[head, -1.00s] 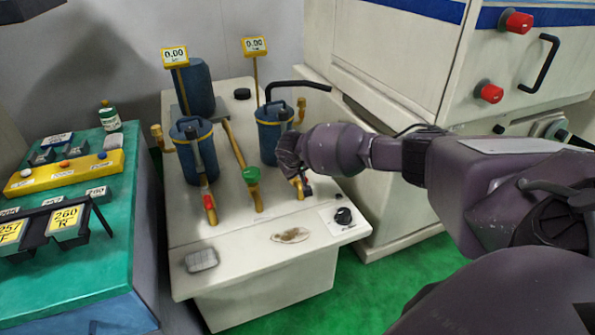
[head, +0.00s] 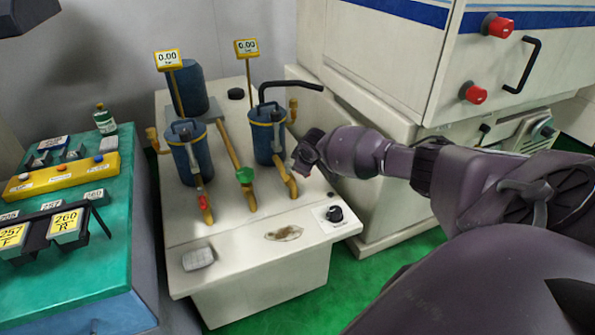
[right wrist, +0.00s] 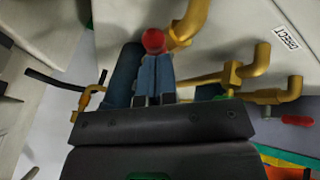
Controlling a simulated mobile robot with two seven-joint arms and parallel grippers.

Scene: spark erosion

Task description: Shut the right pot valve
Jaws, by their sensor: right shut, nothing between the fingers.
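The right pot (head: 265,138) is a blue cylinder on the white bench, with a bent brass pipe (head: 288,180) at its front. Its red valve handle (right wrist: 153,40) shows beside the brass pipe in the right wrist view; I cannot make it out in the head view. My right gripper (head: 299,164) is just right of the right pot, above the pipe. In the right wrist view its fingers (right wrist: 155,66) are shut and empty, with the red handle just past the tips. I cannot tell whether they touch it. My left gripper is not in view.
The left pot (head: 188,155) has a brass pipe with a red handle (head: 203,202). A green valve (head: 245,175) sits between the pots. A black knob (head: 335,213) is at the bench's front right. A white cabinet (head: 395,70) stands behind my right arm.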

